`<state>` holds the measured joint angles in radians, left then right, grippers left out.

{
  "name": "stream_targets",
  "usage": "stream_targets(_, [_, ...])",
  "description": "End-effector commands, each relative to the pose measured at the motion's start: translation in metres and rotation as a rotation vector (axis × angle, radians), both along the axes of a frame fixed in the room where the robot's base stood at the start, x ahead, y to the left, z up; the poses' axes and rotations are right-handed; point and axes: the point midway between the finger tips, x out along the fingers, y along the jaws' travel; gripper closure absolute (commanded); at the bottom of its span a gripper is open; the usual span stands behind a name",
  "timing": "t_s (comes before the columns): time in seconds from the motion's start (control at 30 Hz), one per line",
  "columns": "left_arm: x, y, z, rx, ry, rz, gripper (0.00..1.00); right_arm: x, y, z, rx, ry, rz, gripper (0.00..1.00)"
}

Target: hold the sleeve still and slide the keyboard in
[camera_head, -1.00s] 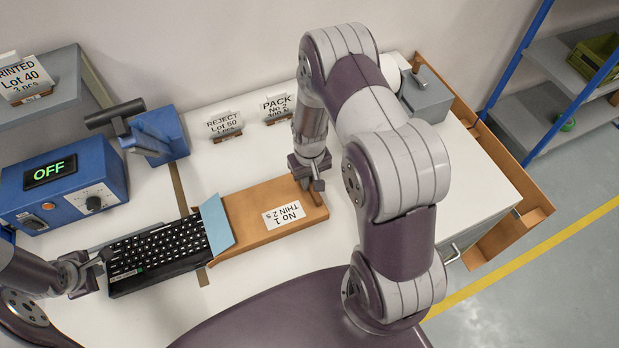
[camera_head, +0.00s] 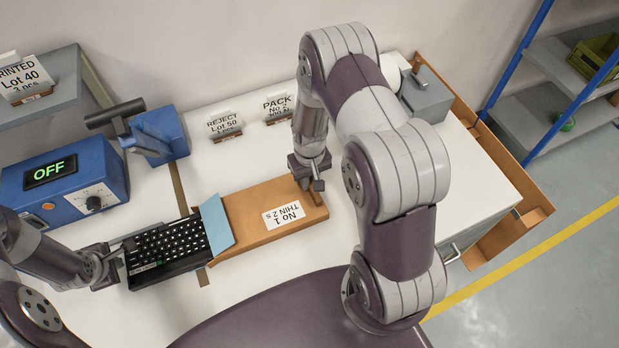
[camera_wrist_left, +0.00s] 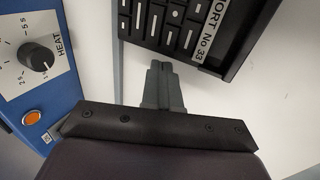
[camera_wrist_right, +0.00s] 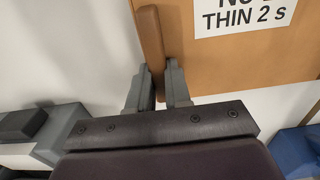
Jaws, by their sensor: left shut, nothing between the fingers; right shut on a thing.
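The brown sleeve (camera_head: 255,236) lies flat on the table with a label reading No 1 THIN 2 s and a light blue flap (camera_head: 216,222) at its left end. The black keyboard (camera_head: 165,254) lies at the sleeve's left, its right end at or under the flap; how far inside is hidden. My left gripper (camera_head: 120,252) is shut and empty against the keyboard's left end; its closed fingers (camera_wrist_left: 162,72) show at the keyboard edge in the left wrist view. My right gripper (camera_head: 312,182) is shut on the sleeve's far right edge; the right wrist view shows its fingers (camera_wrist_right: 158,85) around a brown upright piece.
A blue heater box (camera_head: 62,185) reading OFF stands at the left, with a blue press-like device (camera_head: 158,135) behind. REJECT (camera_head: 225,125) and PACK (camera_head: 277,107) signs stand at the back. A grey box (camera_head: 425,95) is at the back right.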

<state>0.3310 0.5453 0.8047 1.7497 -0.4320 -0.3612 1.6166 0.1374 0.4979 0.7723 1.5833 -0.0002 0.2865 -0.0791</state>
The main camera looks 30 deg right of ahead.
Motion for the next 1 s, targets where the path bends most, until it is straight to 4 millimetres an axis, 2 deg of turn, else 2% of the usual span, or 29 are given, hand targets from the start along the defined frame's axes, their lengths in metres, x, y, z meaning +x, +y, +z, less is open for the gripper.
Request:
stream_targets(0.03, [0.000,-0.003,-0.002,-0.001,0.001,0.000,1.00,-0.007,0.001,-0.006,0.003,0.020,0.001,1.00])
stream_targets(1.0, [-0.003,-0.051,-0.001,0.000,0.001,-0.001,1.00,-0.007,0.001,-0.006,0.003,0.019,0.001,1.00])
